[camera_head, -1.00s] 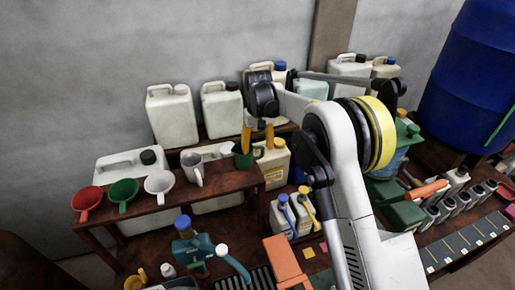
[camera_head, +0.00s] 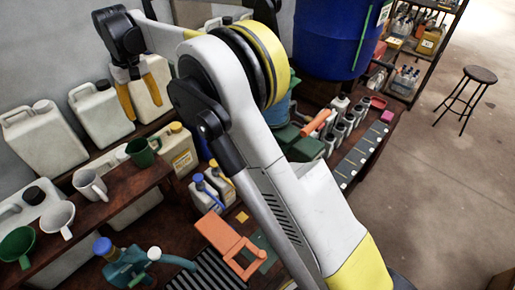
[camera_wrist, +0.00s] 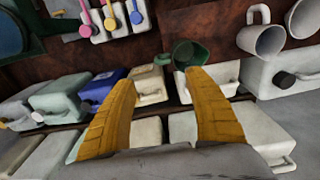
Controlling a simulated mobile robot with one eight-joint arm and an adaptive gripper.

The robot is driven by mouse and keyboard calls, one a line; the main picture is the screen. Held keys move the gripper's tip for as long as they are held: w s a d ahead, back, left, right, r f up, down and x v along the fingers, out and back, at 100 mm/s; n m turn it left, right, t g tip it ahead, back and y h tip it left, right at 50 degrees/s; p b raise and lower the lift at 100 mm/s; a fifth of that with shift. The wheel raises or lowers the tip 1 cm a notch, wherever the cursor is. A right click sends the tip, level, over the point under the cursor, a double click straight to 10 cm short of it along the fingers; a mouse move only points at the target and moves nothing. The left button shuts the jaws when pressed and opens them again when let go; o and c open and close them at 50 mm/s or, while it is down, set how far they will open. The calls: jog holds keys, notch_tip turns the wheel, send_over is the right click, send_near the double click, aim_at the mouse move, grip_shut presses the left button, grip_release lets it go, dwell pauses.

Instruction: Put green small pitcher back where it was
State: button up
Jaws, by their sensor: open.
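The green small pitcher (camera_head: 141,153) stands upright at the right end of the raised wooden shelf (camera_head: 112,205), its handle to the right. In the wrist view, which looks upside down, the pitcher (camera_wrist: 187,54) shows beyond the right fingertip. My gripper (camera_head: 144,110) has its two yellow fingers spread, with nothing between them. It is above the pitcher in the head view and looks apart from it. The fingers also show in the wrist view (camera_wrist: 160,78).
White canisters (camera_head: 42,138) stand behind. A cream canister (camera_head: 178,150) is close on the right. Open floor (camera_head: 440,180) lies far right.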

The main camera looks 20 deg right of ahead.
jog(key=s+d+r+m+t, duration=0.1)
jog(key=s+d+r+t, duration=0.1)
jog(key=s+d+r, duration=0.45)
jog(key=s+d+r+m+t, duration=0.1)
jog(key=s+d+r, duration=0.3)
jog(key=s+d, duration=0.4)
jog(key=s+d+f+m+t, duration=0.1)
jog(key=s+d+f, duration=0.1)
jog(key=s+d, duration=0.2)
jog(key=s+d+f+m+t, duration=0.1)
jog(key=s+d+f, duration=0.2)
jog(key=s, duration=0.6)
jog(key=s+d+f+m+t, duration=0.1)
jog(key=s+d+f+t, duration=0.1)
jog(key=s+d, duration=0.3)
jog(key=shift+s+d+f, duration=0.2)
jog(key=shift+s+f, duration=0.15)
jog(key=shift+s, duration=0.6)
notch_tip(320, 180, down, 23)
jog(key=b, duration=2.3)
